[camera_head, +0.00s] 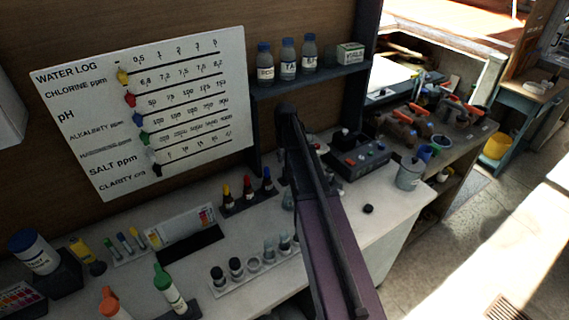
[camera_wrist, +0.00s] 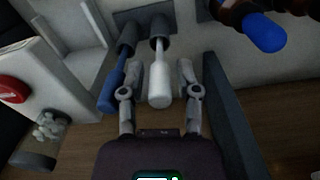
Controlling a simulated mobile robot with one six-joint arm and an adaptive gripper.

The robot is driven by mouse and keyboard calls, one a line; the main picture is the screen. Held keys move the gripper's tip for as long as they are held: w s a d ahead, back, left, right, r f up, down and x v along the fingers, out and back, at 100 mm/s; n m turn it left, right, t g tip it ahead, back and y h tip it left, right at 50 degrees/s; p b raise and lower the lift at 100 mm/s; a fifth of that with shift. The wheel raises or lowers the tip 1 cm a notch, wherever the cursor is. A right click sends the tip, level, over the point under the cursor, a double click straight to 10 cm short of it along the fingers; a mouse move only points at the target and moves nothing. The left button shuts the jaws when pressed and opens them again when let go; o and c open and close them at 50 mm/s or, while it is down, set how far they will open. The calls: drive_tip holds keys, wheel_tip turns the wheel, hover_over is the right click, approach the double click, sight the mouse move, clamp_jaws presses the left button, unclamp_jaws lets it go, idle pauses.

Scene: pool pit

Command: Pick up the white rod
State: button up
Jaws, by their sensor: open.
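The white rod (camera_wrist: 159,82) shows in the wrist view, its near end rounded and its far end in a grey socket of a dark holder. My gripper (camera_wrist: 157,76) is open, with one finger on each side of the white rod. A gap shows between the rod and the right finger; I cannot tell whether the left finger touches it. A blue rod (camera_wrist: 112,88) stands beside the white one, close against the left finger. In the head view my arm covers this area, and neither the white rod nor my fingertips can be made out.
In the wrist view, a blue-capped bottle (camera_wrist: 265,33) is at upper right and a jar of white pellets (camera_wrist: 48,128) at left. In the head view, dropper bottles (camera_head: 247,185), vials (camera_head: 269,246) and a grey bucket (camera_head: 409,174) stand on the white counter (camera_head: 385,225).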

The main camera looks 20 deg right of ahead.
idle(0.3)
clamp_jaws()
drive_tip(key=shift+r, duration=0.25)
wheel_tip(320, 180, up, 7)
drive_tip(key=p, duration=0.7)
drive_tip(key=shift+r+p, duration=0.1)
drive_tip(key=shift+p, duration=0.25)
drive_tip(key=s+d, duration=0.1)
drive_tip(key=s, duration=0.8)
drive_tip(key=s+d, duration=0.2)
drive_tip(key=s, duration=0.6)
drive_tip(key=shift+s+d+f+b, duration=0.25)
drive_tip(key=shift+s+f+b, duration=0.1)
